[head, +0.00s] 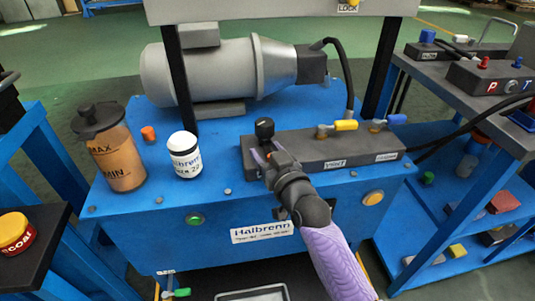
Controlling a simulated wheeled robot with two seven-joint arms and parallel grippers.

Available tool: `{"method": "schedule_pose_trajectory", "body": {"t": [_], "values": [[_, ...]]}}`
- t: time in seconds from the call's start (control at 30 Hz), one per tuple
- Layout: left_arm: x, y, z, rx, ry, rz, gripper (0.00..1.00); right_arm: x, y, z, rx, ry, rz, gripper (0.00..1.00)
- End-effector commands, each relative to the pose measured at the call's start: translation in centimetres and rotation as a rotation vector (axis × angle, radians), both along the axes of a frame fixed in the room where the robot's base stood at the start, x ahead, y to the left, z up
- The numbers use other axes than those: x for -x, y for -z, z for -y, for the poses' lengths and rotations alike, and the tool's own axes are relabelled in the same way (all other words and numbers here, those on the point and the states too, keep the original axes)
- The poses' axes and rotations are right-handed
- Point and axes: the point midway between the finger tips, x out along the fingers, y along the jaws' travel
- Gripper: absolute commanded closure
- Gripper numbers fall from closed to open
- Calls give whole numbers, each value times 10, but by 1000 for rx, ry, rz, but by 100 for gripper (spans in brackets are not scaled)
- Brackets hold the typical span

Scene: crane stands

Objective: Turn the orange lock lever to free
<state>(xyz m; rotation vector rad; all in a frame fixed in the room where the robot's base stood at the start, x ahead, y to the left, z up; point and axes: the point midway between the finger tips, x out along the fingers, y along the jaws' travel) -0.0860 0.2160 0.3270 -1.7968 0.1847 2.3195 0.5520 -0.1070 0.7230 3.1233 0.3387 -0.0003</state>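A light grey panel (250,10) is cut off by the top edge of the head view. It carries a LOCK label (347,9) with a small part of a yellow-orange piece (353,2) just above it, mostly out of frame; I cannot tell whether this is the lock lever or how it is turned. My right gripper (267,152) is low over the left end of a dark valve block (315,152), close to a black knob (264,127), well below the panel. Its fingers are small and partly hidden, so their opening is unclear. My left gripper is not in view.
The valve block has a yellow lever (345,125) and a blue lever (397,118). Behind stands a grey motor (215,72). A jar (120,155) and a white bottle (185,158) stand left on the blue unit (150,215). Black posts (180,80) rise to the panel.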

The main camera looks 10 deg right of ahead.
Motion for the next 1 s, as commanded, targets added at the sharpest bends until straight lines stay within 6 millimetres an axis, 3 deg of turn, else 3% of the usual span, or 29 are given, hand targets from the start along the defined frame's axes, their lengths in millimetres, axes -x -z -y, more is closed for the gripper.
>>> {"method": "schedule_pose_trajectory", "body": {"t": [0.03, 0.2, 0.3, 1.0], "values": [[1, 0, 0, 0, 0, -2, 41, 0, 0, 0, 0, 0, 0, 48], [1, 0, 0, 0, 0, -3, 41, 0, 0, 0, 0, 0, 0, 84], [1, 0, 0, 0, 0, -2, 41, 0, 0, 0, 0, 0, 0, 100], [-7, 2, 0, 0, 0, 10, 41, 0, 1, 0, 0, 0, -1, 100]]}}
